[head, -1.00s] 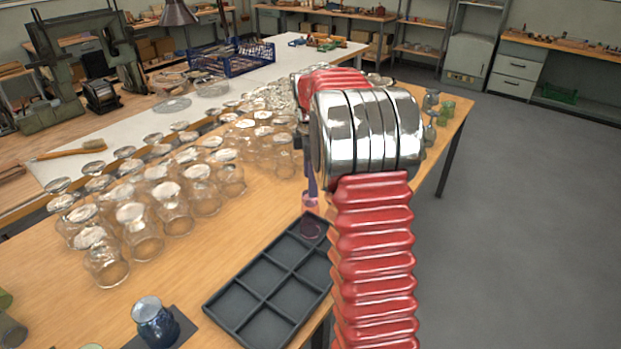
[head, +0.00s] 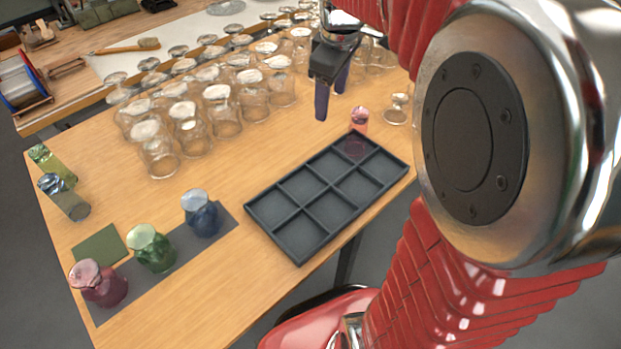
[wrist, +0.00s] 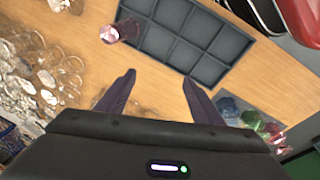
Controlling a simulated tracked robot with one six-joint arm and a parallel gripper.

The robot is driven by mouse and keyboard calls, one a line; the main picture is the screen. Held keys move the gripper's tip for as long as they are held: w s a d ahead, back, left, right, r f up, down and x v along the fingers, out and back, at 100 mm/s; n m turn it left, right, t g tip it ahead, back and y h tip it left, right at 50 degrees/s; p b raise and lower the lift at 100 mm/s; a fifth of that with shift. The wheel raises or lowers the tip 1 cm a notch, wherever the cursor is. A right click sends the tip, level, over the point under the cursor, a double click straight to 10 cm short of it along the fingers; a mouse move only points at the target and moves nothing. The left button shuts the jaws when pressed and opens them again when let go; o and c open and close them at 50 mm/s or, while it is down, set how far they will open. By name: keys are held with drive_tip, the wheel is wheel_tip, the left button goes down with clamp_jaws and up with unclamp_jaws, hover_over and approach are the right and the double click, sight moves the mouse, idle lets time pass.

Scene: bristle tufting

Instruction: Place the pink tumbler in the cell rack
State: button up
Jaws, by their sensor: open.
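The dark cell rack (head: 327,208) lies on the wooden table, and it also shows in the wrist view (wrist: 200,28). The clear pink tumbler (head: 359,119) is at the rack's far end. Its darker lower part shows inside the far corner cell, with its bright top above the rim. In the wrist view the tumbler (wrist: 118,33) overlaps the rack's corner. The other cells look empty. My gripper (head: 331,98) is open and empty above the table, left of the tumbler and apart from it. In the wrist view its spread fingers (wrist: 159,77) have nothing between them.
Several upside-down clear glasses (head: 220,112) fill the table to the left of my gripper. A grey strip (head: 172,262) at the front holds mauve (head: 98,284), green (head: 150,248) and blue (head: 200,213) vessels. Two more glasses lie near the left edge. Bare wood lies between.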

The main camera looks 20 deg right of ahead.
drive_tip(key=s+a+f+m+t, duration=0.1)
drive_tip(key=s+a+m, duration=0.2)
drive_tip(key=s+a, duration=0.3)
drive_tip(key=s+a+m+t, duration=0.2)
drive_tip(key=s+a+m, duration=0.2)
drive_tip(key=s, duration=0.8)
drive_tip(key=shift+a+f+m+y, duration=0.3)
drive_tip(key=shift+a+f, duration=0.1)
drive_tip(key=shift+a, duration=1)
drive_tip(key=shift+s, duration=0.1)
